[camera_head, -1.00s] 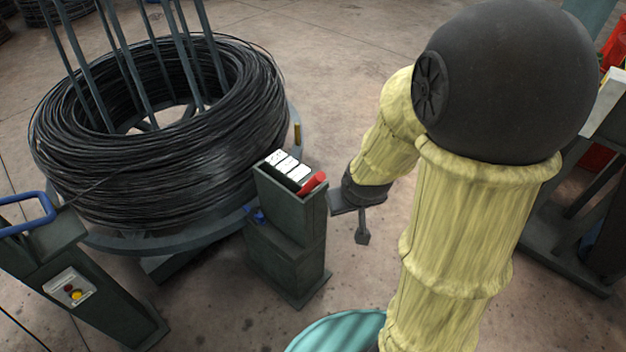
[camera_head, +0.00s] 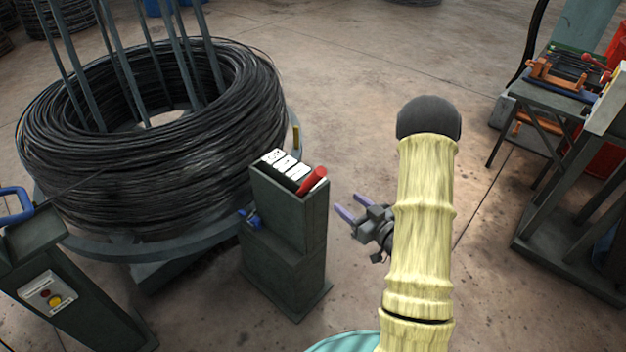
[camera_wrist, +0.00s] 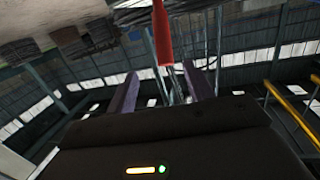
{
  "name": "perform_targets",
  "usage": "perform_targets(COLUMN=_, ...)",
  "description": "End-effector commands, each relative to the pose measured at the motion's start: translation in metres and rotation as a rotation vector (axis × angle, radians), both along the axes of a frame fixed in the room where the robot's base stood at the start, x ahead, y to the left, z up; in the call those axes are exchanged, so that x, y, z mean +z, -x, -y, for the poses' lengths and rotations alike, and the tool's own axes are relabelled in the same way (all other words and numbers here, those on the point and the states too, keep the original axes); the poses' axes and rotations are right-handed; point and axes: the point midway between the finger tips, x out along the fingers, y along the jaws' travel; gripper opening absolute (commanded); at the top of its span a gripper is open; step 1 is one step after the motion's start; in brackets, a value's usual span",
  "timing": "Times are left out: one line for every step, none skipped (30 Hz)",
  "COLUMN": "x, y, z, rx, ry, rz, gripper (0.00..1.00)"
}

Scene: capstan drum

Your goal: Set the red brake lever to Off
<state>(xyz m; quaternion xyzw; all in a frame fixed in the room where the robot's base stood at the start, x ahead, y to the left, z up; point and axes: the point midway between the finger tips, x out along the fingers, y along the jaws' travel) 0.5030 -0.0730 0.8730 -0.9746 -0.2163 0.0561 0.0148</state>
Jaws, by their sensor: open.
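The red brake lever (camera_head: 313,181) stands at the right end of the slot on top of a dark green pedestal (camera_head: 287,240), beside a row of white label plates (camera_head: 284,165). Its handle tilts up to the right. My gripper (camera_head: 346,204) is open and empty, just right of the pedestal and a little lower than the lever in the picture, apart from it. In the wrist view the red lever (camera_wrist: 161,35) hangs in from the top, ahead of and between my two purple-grey fingers (camera_wrist: 163,90). The label wording is too small to read.
A drum of black wire (camera_head: 155,150) stands left of the pedestal. A control post (camera_head: 55,290) with buttons is at the lower left. A workbench (camera_head: 560,90) with tools stands at the right. The floor between pedestal and bench is free apart from my arm.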

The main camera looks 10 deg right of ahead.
Motion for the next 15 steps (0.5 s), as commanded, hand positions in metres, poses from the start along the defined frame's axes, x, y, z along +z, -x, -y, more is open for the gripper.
perform_targets(x=-0.0069, y=0.0044, z=0.0018, rx=0.006, ry=-0.033, rz=0.024, gripper=0.52)
perform_targets(x=-0.0065, y=0.0062, z=0.0026, rx=0.01, ry=-0.049, rz=0.038, gripper=0.52)
perform_targets(x=-0.0064, y=0.0084, z=0.0036, rx=0.012, ry=-0.066, rz=0.053, gripper=0.52)
perform_targets(x=-0.0058, y=0.0095, z=0.0042, rx=0.014, ry=-0.075, rz=0.061, gripper=0.52)
perform_targets(x=-0.0051, y=0.0102, z=0.0048, rx=0.015, ry=-0.081, rz=0.067, gripper=0.52)
perform_targets(x=-0.0043, y=0.0108, z=0.0053, rx=0.015, ry=-0.085, rz=0.072, gripper=0.52)
perform_targets(x=-0.0037, y=0.0109, z=0.0055, rx=0.015, ry=-0.087, rz=0.074, gripper=0.52)
perform_targets(x=-0.0033, y=0.0109, z=0.0057, rx=0.015, ry=-0.087, rz=0.075, gripper=0.52)
perform_targets(x=-0.0029, y=0.0109, z=0.0057, rx=0.015, ry=-0.087, rz=0.075, gripper=0.52)
perform_targets(x=-0.0029, y=0.0108, z=0.0058, rx=0.015, ry=-0.087, rz=0.074, gripper=0.52)
perform_targets(x=-0.0029, y=0.0108, z=0.0058, rx=0.014, ry=-0.087, rz=0.074, gripper=0.52)
perform_targets(x=-0.003, y=0.0108, z=0.0058, rx=0.014, ry=-0.086, rz=0.075, gripper=0.52)
perform_targets(x=-0.003, y=0.0108, z=0.0058, rx=0.014, ry=-0.085, rz=0.074, gripper=0.52)
perform_targets(x=-0.0029, y=0.0106, z=0.0057, rx=0.014, ry=-0.085, rz=0.074, gripper=0.52)
perform_targets(x=-0.0029, y=0.0103, z=0.0054, rx=0.015, ry=-0.085, rz=0.074, gripper=0.52)
